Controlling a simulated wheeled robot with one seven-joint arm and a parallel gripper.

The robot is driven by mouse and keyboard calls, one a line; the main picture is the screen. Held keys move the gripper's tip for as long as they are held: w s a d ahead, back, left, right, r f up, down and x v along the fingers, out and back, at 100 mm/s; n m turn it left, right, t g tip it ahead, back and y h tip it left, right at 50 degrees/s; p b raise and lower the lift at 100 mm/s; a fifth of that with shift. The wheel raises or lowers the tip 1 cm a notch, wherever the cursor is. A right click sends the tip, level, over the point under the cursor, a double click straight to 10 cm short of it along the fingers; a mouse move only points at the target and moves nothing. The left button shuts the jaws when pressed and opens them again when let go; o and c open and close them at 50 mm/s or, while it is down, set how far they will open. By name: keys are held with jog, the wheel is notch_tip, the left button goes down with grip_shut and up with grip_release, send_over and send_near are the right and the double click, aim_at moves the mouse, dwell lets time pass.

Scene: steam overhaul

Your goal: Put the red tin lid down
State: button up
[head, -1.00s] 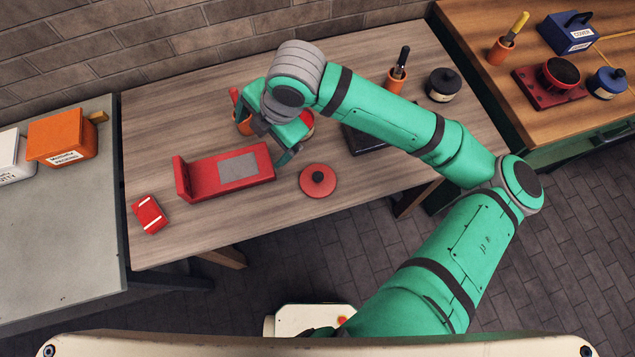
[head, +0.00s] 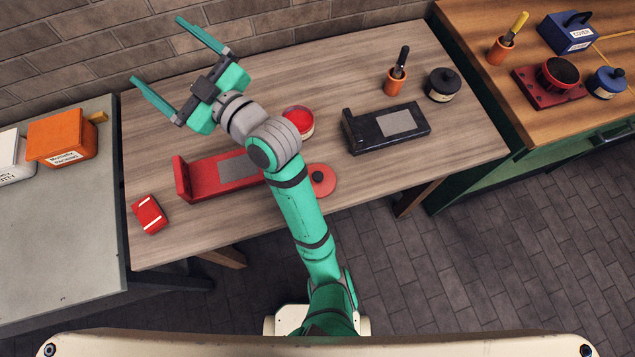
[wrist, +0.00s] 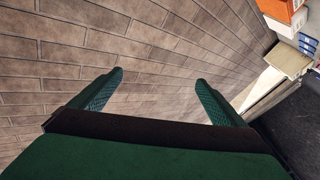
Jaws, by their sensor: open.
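The red tin lid (head: 323,180), a flat round disc with a dark knob, lies on the wooden table near its front edge. My arm passes over its left part in the head view. A round red-topped tin (head: 299,120) with a pale side stands behind it. My gripper (head: 160,57) is open and empty, raised toward the back left by the brick wall, well away from the lid. In the wrist view the two fingers (wrist: 160,82) are spread wide with only wall between them.
A red stand (head: 215,174) with a grey pad lies partly under my arm. A black stand (head: 388,128), an orange cup (head: 396,82) and a dark pot (head: 443,85) are to the right. A red box (head: 149,214) sits front left. The brick wall (head: 90,40) is close behind.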

jog(key=s+d+f+m+t+h, duration=0.35)
jog(key=d+f+m+h, duration=0.35)
jog(key=f, duration=0.3)
jog(key=s+d+f+m+t+h, duration=0.3)
jog(key=s+d+f+m+h, duration=0.25)
jog(key=d+f+m, duration=0.35)
jog(key=s+d+f+h, duration=0.1)
jog(key=s+f, duration=0.1)
jog(key=s, duration=0.1)
jog(key=s+d+f+g+h, duration=0.1)
jog(key=s+d+f, duration=0.1)
jog(key=s+f, duration=0.1)
jog(key=s+d+f+g+h, duration=0.1)
jog(key=s+f, duration=0.2)
jog(key=s, duration=0.1)
jog(key=shift+d, duration=0.4)
jog(key=s+d+f+n+g, duration=0.1)
jog(key=s+d, duration=0.5)
jog(key=s, duration=0.6)
jog(key=shift+s+f+n, duration=0.25)
jog(key=shift+n, duration=0.15)
